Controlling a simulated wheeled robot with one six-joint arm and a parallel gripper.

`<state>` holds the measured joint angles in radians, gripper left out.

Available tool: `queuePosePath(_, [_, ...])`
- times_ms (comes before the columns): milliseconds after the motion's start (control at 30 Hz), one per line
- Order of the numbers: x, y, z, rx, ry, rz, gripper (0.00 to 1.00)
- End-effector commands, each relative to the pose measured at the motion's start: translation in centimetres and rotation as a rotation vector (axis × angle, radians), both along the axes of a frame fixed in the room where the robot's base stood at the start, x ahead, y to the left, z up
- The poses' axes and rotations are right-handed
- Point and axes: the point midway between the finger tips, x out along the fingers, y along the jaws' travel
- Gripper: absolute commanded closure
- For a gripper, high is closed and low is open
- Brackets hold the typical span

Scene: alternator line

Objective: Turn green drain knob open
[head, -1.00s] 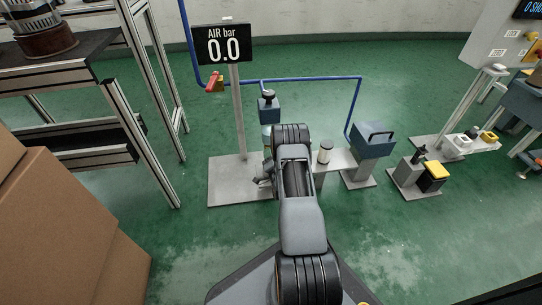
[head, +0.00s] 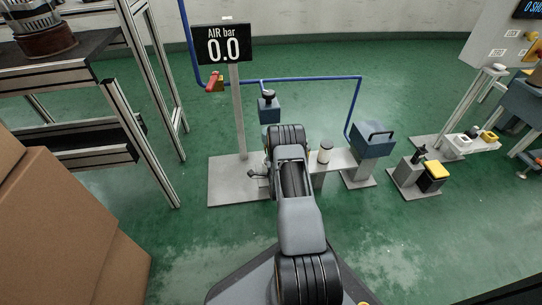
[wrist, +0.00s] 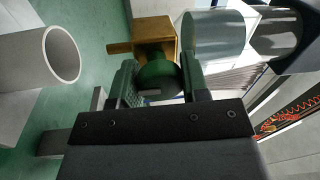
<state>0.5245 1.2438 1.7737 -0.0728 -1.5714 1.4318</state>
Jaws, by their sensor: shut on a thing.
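The green drain knob (wrist: 156,76) sits between the two fingers of my gripper (wrist: 158,88) in the wrist view. The fingers touch it on both sides, so my gripper is shut on it. A brass block (wrist: 152,36) with a side stub lies right behind the knob. A clear cylindrical bowl (wrist: 216,36) is beside the block. In the head view my arm hides the knob and most of my gripper. The sign (head: 225,44) reads AIR bar 0.0.
A red-handled valve (head: 214,83) sits on the blue pipe (head: 300,78). A blue box (head: 372,140) and a white cylinder (head: 325,152) stand right of my arm. Cardboard boxes (head: 60,215) are at the left. A white tube (wrist: 62,55) is close by my gripper.

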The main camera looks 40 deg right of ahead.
Motion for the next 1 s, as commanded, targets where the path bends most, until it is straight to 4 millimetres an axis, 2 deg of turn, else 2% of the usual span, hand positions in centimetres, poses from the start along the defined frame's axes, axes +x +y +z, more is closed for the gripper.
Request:
queuePosePath(433, [0.14, 0.39, -0.02, 0.008, -0.003, 0.011, 0.82])
queuePosePath(467, [0.13, 0.39, -0.01, 0.008, -0.003, 0.011, 0.57])
queuePosePath(700, [-0.04, -0.04, 0.01, 0.008, -0.004, 0.001, 0.34])
queuePosePath(1000, [-0.3, 0.01, 0.0, 0.008, -0.003, -0.001, 0.34])
